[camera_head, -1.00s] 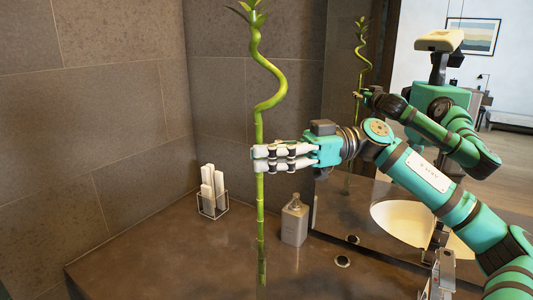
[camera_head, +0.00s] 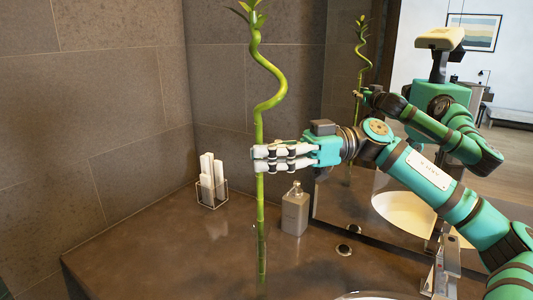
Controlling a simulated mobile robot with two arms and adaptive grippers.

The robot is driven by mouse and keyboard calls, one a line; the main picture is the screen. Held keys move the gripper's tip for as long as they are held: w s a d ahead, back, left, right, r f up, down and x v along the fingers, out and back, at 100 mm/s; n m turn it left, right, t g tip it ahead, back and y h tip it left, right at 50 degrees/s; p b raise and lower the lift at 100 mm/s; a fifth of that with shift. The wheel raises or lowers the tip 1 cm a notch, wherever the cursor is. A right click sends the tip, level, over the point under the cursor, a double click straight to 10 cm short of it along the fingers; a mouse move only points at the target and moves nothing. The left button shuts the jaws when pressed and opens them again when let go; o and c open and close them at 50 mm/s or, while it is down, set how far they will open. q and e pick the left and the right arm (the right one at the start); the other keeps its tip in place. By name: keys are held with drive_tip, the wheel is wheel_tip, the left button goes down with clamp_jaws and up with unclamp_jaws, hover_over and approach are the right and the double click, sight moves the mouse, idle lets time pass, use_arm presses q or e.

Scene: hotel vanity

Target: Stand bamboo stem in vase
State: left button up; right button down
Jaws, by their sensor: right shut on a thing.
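My right gripper (camera_head: 259,159) is shut on the green bamboo stem (camera_head: 259,122) at about mid-length. The stem is upright, with a spiral bend above the grip and leaves at the top. Its straight lower part runs down in front of the dark counter. Below, the stem looks darker, and I cannot tell whether this is a reflection or clear glass around it. I cannot make out a vase with certainty. My left gripper is not in view.
A wire holder with white rolled items (camera_head: 212,183) stands on the counter (camera_head: 165,245) near the wall. A grey soap dispenser (camera_head: 294,213) stands right of the stem. A faucet (camera_head: 444,268) and sink rim are at lower right. The mirror (camera_head: 350,207) reflects me.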

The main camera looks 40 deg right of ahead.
drive_tip(key=shift+f+b, duration=3.45)
drive_tip(key=shift+f, duration=0.5)
drive_tip(key=c, duration=1.4)
unclamp_jaws()
drive_tip(key=shift+o, duration=0.2)
drive_tip(key=v, duration=1.2)
